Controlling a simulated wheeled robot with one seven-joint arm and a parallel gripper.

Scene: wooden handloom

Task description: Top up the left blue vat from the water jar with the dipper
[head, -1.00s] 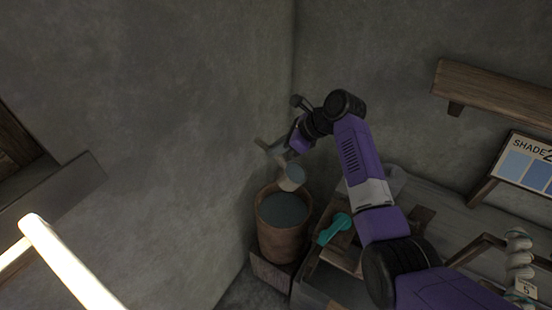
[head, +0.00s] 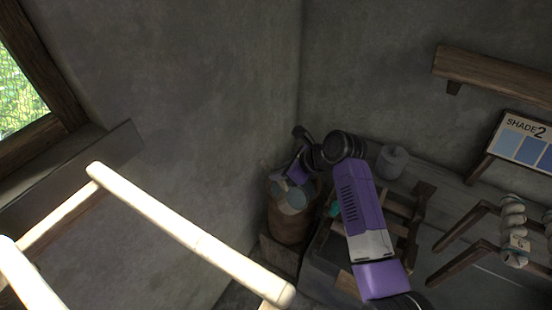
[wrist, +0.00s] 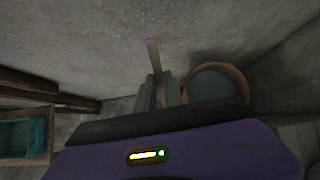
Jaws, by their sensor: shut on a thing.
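The brown water jar (head: 290,228) stands in the corner, with grey-blue water inside its rim. My gripper (head: 288,177) is over the jar's mouth, shut on the dipper. The dipper's pale cup (head: 297,198) shows within the jar's mouth; I cannot tell how deep it sits or whether it holds water. In the wrist view my fingers (wrist: 165,90) grip the dipper's flat handle (wrist: 153,58), and the jar's rim (wrist: 243,80) is to their right. I cannot pick out the left blue vat for certain.
A teal item (head: 333,210) is partly hidden behind my arm, and a teal container (wrist: 22,137) in a wooden frame shows at lower left in the wrist view. A grey pot (head: 392,162) stands behind my arm. Pale loom bars (head: 190,235) cross the lower left.

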